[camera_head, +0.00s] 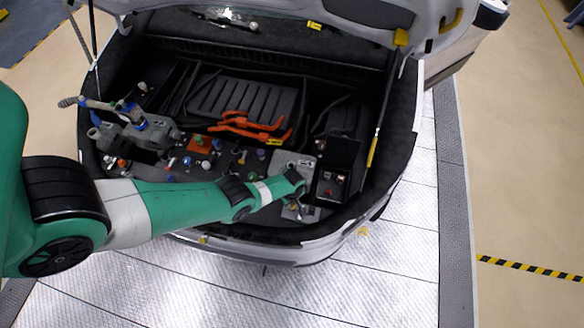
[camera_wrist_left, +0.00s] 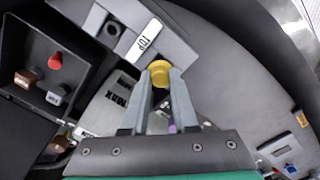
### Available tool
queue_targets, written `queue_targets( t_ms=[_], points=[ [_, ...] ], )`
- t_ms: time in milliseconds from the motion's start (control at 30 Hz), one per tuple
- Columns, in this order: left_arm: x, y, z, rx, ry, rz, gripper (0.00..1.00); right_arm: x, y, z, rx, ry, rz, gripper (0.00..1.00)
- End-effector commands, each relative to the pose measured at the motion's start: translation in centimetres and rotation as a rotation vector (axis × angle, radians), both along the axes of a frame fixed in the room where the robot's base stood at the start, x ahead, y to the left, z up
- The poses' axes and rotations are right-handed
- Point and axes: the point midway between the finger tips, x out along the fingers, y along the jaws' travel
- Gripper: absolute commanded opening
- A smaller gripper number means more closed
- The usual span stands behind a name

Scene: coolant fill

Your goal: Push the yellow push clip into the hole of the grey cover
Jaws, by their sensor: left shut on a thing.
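The yellow push clip (camera_wrist_left: 159,70) is held between the fingertips of my left gripper (camera_wrist_left: 160,82) in the left wrist view, its round head showing. In the head view the left gripper (camera_head: 299,203) is above the grey panel at the front right of the compartment, and the clip cannot be made out there. A grey part (camera_wrist_left: 172,42) with a white label, which looks like the grey cover, lies just beyond the clip. A dark hole (camera_wrist_left: 113,29) shows in it, left of the label and apart from the clip. Whether the clip touches the grey part is unclear. My right gripper is not in view.
A black open box (camera_wrist_left: 48,72) with a red knob (camera_wrist_left: 55,61) stands left in the wrist view. Orange cables (camera_head: 245,125) and several small coloured caps lie in the compartment. The front rim (camera_head: 265,251) curves close beneath my left arm.

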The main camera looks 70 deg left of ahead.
Motion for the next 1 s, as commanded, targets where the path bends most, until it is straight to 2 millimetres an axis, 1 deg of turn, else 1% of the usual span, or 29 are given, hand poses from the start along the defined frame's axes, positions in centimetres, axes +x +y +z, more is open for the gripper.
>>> queue_targets(
  t_ms=[167,733,767,900,933,1000],
  points=[
    [0.0,0.0,-0.2,0.0,0.0,0.0,0.0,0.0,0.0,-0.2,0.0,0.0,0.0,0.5],
    [0.0,0.0,-1.6,0.0,0.0,0.0,0.0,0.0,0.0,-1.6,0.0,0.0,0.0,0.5],
    [0.0,0.0,-1.5,0.0,0.0,0.0,0.32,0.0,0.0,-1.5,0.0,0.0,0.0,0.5],
    [0.0,0.0,-1.4,0.0,0.0,0.0,0.57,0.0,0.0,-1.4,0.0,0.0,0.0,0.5],
    [0.0,0.0,-1.4,0.0,0.0,0.0,0.62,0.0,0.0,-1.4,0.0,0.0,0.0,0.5],
    [0.0,0.0,-1.4,0.0,0.0,0.0,0.62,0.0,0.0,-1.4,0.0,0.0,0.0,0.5]
  ],
)
